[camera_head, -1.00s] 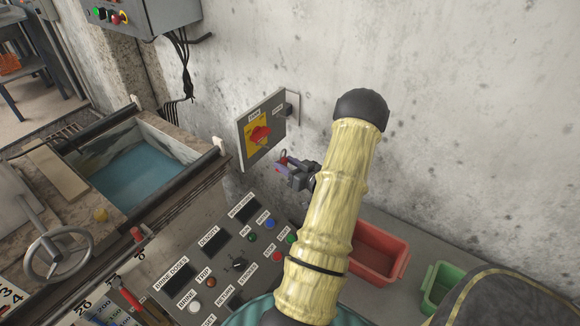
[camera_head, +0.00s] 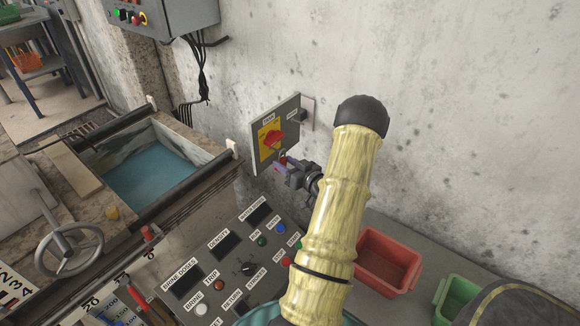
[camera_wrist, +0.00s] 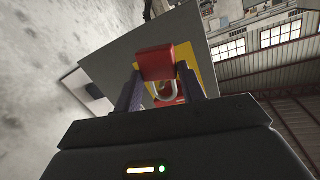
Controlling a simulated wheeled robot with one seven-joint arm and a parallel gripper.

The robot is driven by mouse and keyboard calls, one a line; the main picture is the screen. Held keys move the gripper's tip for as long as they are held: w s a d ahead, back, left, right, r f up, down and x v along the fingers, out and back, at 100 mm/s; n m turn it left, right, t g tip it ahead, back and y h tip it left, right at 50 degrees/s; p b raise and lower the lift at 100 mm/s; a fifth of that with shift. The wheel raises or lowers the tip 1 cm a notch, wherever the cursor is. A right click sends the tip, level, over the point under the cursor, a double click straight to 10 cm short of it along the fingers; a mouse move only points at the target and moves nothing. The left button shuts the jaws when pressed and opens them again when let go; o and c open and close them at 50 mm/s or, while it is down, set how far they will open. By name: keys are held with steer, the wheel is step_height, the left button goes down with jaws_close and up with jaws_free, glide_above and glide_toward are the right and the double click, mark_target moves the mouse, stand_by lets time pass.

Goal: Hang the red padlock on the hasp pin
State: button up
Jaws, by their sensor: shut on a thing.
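My gripper (camera_head: 282,164) is shut on the red padlock (camera_wrist: 155,63), which sits between its two dark fingers in the wrist view. The padlock's pale U-shaped shackle (camera_wrist: 174,96) points down in that picture. In the head view the padlock (camera_head: 283,157) is a small red spot at the fingertips, in front of the lower part of the grey switch panel (camera_head: 290,108). The panel carries a yellow plate with a red rotary switch (camera_head: 274,139). A small dark fitting (camera_head: 303,115) sits at the panel's right side. I cannot make out the hasp pin clearly.
A labelled control console (camera_head: 215,270) lies below my gripper. A red bin (camera_head: 388,262) and a green bin (camera_head: 455,295) stand at the right. A water-filled trough (camera_head: 150,172) and a handwheel (camera_head: 68,250) are at the left. The concrete wall is bare right of the panel.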

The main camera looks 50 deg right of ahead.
steer(key=shift+w+d, duration=0.1)
steer(key=shift+w, duration=0.6)
steer(key=shift+w+f+b, duration=0.4)
steer(key=shift+w+f, duration=0.05)
steer(key=shift+w, duration=0.35)
steer(key=o, duration=1.2)
steer(key=shift+c, duration=0.2)
steer(key=shift+s, duration=0.1)
steer(key=s+a+r+p, duration=0.1)
steer(key=s, duration=1.6)
steer(key=shift+a+r, duration=0.3)
steer(key=shift+a, duration=0.1)
